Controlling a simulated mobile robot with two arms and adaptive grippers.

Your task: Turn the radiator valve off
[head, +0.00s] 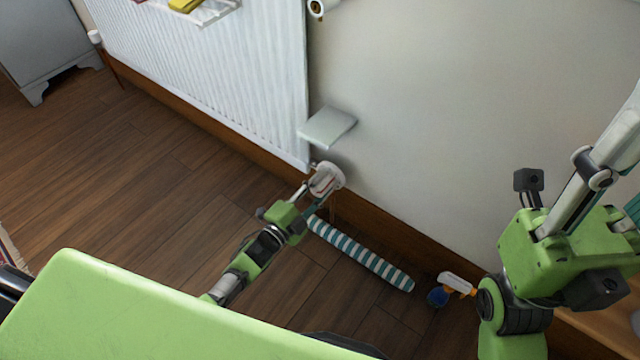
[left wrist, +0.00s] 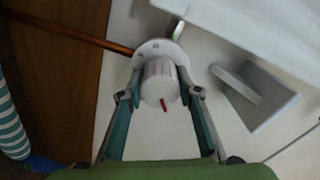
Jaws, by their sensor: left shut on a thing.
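The radiator valve (head: 328,179) is a white knob low on the wall, just past the radiator's lower right corner. In the left wrist view the valve knob (left wrist: 159,80) faces me, with a white round collar behind it and a small red mark at its lower front. My left gripper (left wrist: 161,97) has one finger on each side of the knob and is shut on it. In the head view my left gripper (head: 316,187) reaches it from the lower left. My right gripper is partly in the picture at the right edge; its fingertips are not clearly visible.
The white radiator (head: 215,75) hangs on the wall. A small grey-white shelf (head: 328,126) juts out above the valve. A striped roll (head: 360,256) and a spray bottle (head: 450,288) lie on the floor along the wall. A copper pipe (left wrist: 75,32) runs to the valve.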

